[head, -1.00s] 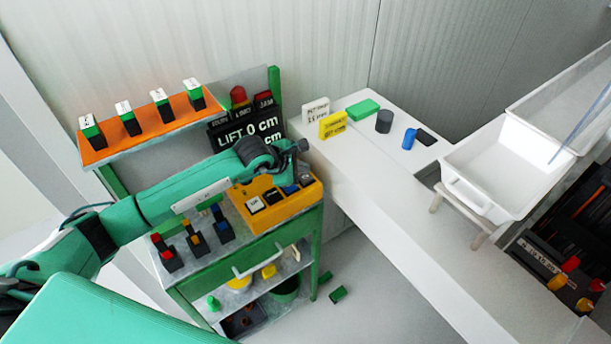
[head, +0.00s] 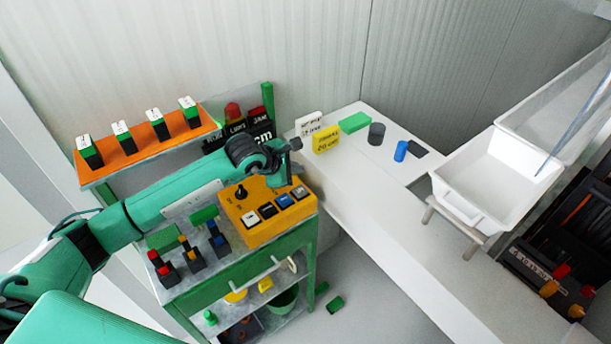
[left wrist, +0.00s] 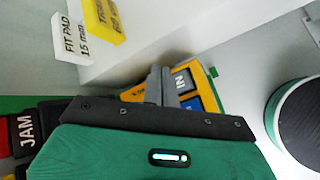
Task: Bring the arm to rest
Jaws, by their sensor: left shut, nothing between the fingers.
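My left arm (head: 165,200) reaches in from the left across the green cart. Its left gripper (head: 293,146) is above the back of the yellow control box (head: 252,233), apart from its buttons. In the left wrist view the grey fingers (left wrist: 160,86) are shut and empty, with part of the yellow box and an "IN" button (left wrist: 183,82) behind them. The box has a black knob (head: 240,191) and a row of buttons. The black display (head: 262,133) is partly hidden behind my arm. My right gripper is not in view.
Small switches (head: 190,247) stand on the cart top. The white bench (head: 350,180) carries a yellow sign (head: 326,139), a green block (head: 355,122) and cylinders. A white tub (head: 490,185) stands at the right.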

